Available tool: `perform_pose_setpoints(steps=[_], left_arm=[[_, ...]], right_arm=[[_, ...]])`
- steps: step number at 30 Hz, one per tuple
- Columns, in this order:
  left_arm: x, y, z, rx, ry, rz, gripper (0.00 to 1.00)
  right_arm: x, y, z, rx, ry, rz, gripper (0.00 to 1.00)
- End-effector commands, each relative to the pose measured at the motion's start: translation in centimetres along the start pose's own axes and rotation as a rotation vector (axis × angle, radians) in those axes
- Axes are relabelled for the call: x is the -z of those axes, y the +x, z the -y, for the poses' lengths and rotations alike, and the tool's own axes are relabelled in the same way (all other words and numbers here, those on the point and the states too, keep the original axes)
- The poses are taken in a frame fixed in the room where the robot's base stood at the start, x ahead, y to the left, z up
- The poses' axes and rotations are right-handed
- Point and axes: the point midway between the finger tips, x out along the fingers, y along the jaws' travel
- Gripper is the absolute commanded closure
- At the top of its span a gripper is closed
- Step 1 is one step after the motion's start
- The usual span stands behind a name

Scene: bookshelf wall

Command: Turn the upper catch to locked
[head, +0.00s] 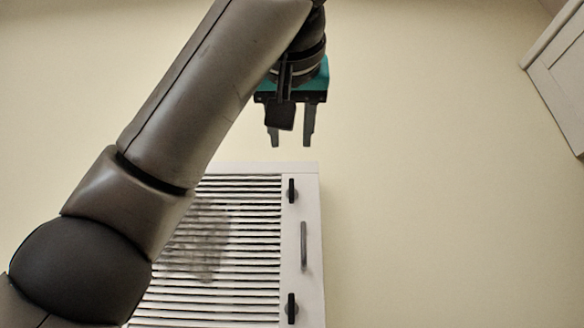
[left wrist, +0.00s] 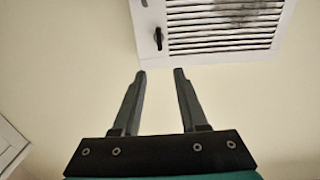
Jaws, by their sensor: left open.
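The upper catch (head: 291,190) is a small dark bar standing upright on the white frame of a slatted panel (head: 312,220), near its top right corner. It also shows in the left wrist view (left wrist: 158,38), where the panel appears turned upside down. My left gripper (head: 291,142) is open and empty, with its fingers pointing down, above the panel's top edge in the head view. In the left wrist view its fingertips (left wrist: 160,72) stand apart, short of the panel's edge, with the catch beyond the gap between them. They do not touch the catch. My right gripper is not in view.
A lower catch (head: 291,308), also upright, sits on the same frame, with a grey handle (head: 304,245) between the two. The slats carry a dark smudge. A white cabinet (head: 562,75) is at the upper right. The wall (head: 440,200) between is bare.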

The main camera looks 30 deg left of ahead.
Motion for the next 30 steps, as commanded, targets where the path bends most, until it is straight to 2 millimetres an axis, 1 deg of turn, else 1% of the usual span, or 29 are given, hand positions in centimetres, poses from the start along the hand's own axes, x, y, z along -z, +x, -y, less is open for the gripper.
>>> perform_pose_setpoints(steps=[1,12,18,21,25,30], left_arm=[[0.4,0.8,-0.1,-0.002,0.002,0.003,0.57],[0.4,5.6,0.0,0.0,0.001,0.002,0.57],[0.3,9.8,0.1,0.002,0.001,0.003,0.57],[0.3,11.2,0.1,0.001,0.0,0.001,0.57],[0.2,12.4,0.0,0.0,0.001,0.001,0.57],[0.0,12.9,0.0,-0.002,0.001,0.0,0.57]], right_arm=[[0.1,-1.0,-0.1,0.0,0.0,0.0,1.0],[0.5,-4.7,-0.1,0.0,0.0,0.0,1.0],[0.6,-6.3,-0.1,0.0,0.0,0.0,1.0],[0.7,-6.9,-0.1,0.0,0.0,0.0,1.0],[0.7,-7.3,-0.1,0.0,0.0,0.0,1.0],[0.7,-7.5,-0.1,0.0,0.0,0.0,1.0]])
